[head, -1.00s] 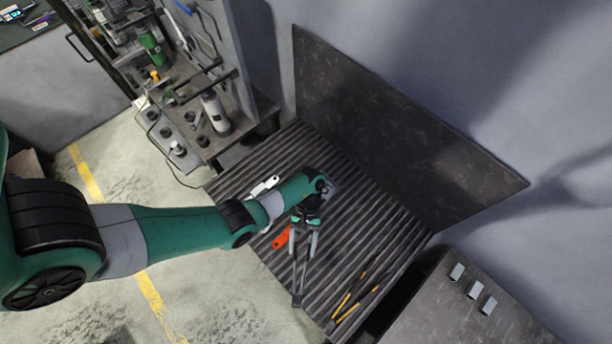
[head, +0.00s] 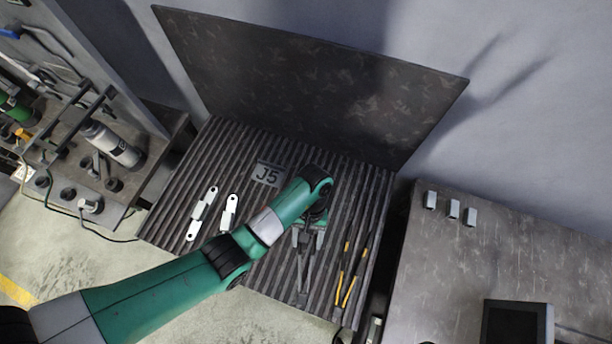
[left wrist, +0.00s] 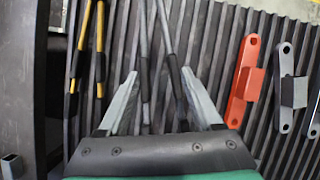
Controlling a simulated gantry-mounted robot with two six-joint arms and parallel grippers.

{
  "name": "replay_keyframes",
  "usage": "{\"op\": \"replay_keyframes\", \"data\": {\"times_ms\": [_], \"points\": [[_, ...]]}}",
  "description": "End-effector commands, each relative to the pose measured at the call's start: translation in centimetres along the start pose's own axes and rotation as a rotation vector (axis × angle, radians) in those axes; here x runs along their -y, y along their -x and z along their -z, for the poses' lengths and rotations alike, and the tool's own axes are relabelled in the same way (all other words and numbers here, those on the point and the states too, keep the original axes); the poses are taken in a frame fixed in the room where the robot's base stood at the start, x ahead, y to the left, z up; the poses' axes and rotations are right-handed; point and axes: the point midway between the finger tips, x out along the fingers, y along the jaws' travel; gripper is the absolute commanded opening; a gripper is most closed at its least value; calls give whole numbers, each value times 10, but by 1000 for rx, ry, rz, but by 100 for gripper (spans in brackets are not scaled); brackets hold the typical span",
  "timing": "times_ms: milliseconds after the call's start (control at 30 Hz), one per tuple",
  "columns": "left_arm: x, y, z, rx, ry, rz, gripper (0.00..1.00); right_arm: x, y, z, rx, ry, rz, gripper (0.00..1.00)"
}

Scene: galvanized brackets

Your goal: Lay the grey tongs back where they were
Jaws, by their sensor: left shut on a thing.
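The grey tongs (head: 303,272) are over the ribbed bench top, pointing toward its front edge. In the left wrist view the tongs (left wrist: 166,38) show two grey arms with black grips that run between my fingers. My left gripper (head: 308,238) is shut on the tongs at their back end; its fingers (left wrist: 158,74) stand either side of the black grips. The tongs lie at or just above the ribs; I cannot tell whether they touch. The gripper body hides their rear end. My right gripper is not in view.
Yellow-and-black tongs (head: 352,277) lie to the right. White brackets (head: 202,213) and a J5 plate (head: 268,174) are to the left. A red-orange piece (left wrist: 246,80) shows in the left wrist view. A dark back panel (head: 310,85) rises behind. Small grey blocks (head: 453,208) stand on the right-hand table.

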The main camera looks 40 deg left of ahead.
Motion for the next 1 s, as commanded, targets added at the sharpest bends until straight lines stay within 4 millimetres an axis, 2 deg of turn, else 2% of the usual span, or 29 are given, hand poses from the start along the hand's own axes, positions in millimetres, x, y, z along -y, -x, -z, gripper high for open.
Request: {"op": "replay_keyframes", "data": {"times_ms": [33,500,633,933,967,1000], "points": [[0,-9,4,1,0,0,60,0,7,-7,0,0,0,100],[-1,-65,30,1,1,-1,60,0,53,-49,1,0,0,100],[-2,-71,33,1,1,-1,60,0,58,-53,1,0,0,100],[-1,-71,32,1,1,-1,60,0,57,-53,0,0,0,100],[-1,-71,32,1,1,-1,72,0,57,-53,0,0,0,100],[-1,-71,32,1,1,-1,79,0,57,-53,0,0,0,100]]}}
